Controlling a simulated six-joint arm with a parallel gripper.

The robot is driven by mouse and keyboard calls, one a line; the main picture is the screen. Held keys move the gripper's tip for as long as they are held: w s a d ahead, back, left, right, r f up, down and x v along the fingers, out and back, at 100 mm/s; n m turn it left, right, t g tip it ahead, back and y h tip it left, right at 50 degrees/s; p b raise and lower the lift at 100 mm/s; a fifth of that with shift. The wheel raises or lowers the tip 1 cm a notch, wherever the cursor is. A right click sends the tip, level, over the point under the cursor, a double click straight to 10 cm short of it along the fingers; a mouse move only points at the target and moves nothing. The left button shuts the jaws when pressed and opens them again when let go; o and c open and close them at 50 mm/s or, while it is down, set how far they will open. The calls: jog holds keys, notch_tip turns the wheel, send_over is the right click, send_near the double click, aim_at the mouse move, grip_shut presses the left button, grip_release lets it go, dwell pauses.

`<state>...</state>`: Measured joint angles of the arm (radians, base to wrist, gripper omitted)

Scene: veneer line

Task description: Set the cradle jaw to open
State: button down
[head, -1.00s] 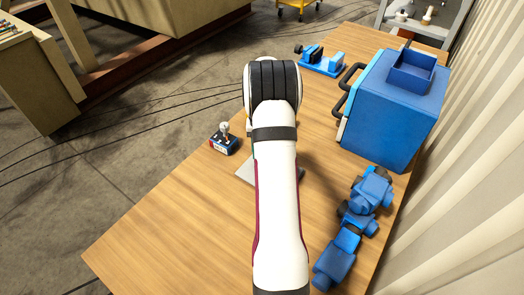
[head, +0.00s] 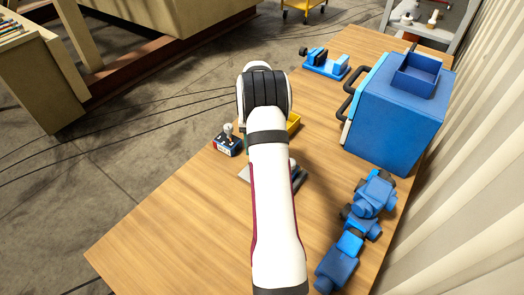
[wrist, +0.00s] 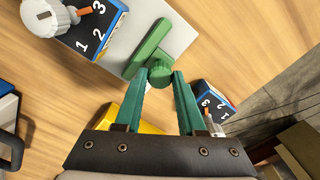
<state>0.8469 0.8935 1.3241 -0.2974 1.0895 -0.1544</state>
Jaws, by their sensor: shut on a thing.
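In the wrist view the teal fingers of my gripper (wrist: 164,85) are closed around the round green knob (wrist: 161,77) of a green lever (wrist: 150,48). The lever lies slanted across a light grey plate (wrist: 184,42). In the head view my arm hides the gripper and lever; only edges of the plate (head: 245,175) show. A blue fixture with a black part (head: 325,64) stands at the table's far end. I cannot tell which thing is the cradle jaw.
A numbered box with a grey dial (wrist: 88,28) sits beside the plate. Another numbered box (wrist: 211,103), with a small stick in the head view (head: 228,145), stands near the table's left edge. A yellow bin (head: 294,123), a large blue box (head: 397,115) and blue parts (head: 352,235) are around.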

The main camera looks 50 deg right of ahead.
jog(key=shift+w+r, duration=0.1)
jog(key=shift+w, duration=0.25)
jog(key=c, duration=0.7)
grip_release()
jog(key=shift+c, duration=0.2)
jog(key=shift+o, duration=1.2)
jog(key=shift+s, duration=0.1)
notch_tip(320, 180, up, 16)
